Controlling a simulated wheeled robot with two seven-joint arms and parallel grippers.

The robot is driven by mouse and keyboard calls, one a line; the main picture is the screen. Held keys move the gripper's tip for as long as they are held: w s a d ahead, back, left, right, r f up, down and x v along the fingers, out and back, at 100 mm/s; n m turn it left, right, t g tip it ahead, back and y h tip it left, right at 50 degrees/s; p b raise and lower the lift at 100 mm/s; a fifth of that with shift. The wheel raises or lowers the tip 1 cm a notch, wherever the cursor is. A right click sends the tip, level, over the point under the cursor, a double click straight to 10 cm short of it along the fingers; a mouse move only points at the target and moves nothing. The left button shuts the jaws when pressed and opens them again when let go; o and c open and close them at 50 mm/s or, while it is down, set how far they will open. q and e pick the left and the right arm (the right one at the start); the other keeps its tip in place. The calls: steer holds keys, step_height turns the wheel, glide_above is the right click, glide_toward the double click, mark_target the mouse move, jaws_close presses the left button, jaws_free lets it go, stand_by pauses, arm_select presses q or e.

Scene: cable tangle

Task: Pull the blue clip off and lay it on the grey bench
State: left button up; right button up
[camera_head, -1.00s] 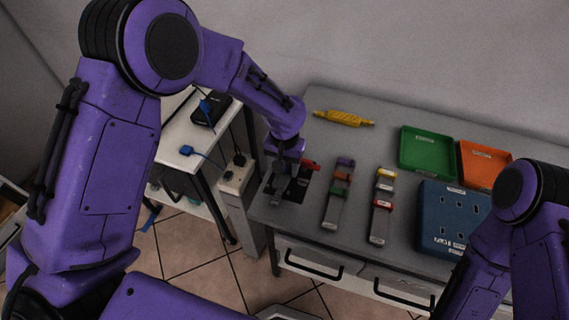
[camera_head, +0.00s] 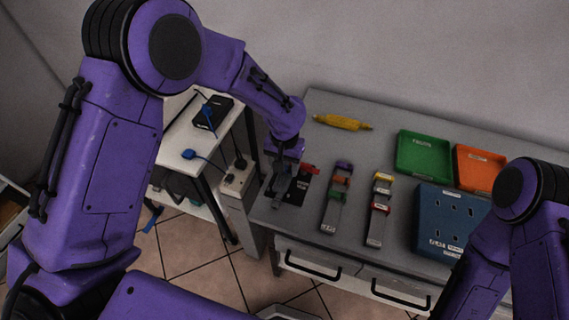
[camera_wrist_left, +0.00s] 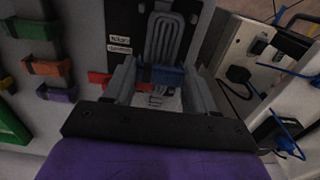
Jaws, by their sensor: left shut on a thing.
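My left gripper (camera_head: 279,188) is over the left end of the grey bench (camera_head: 385,132), at a black labelled board (camera_head: 304,190). In the left wrist view, the blue clip (camera_wrist_left: 162,75) lies between the fingers of my left gripper (camera_wrist_left: 158,82), which is shut on it. The clip crosses the lower part of a grey looped piece (camera_wrist_left: 165,38) on the board. Whether it still grips that piece is unclear. The head view hides the clip behind the gripper. My right arm shows at the lower right, its gripper out of view.
A red clip (camera_wrist_left: 98,79) sits close beside one finger. Two grey strips with coloured clips (camera_head: 335,205) (camera_head: 378,215), a yellow tool (camera_head: 342,122), green (camera_head: 424,180) and orange (camera_head: 464,181) trays and a blue socket box (camera_head: 430,235) occupy the bench. The bench's back middle is clear.

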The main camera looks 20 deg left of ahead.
arm_select(q)
steer(key=shift+r+p, duration=1.35)
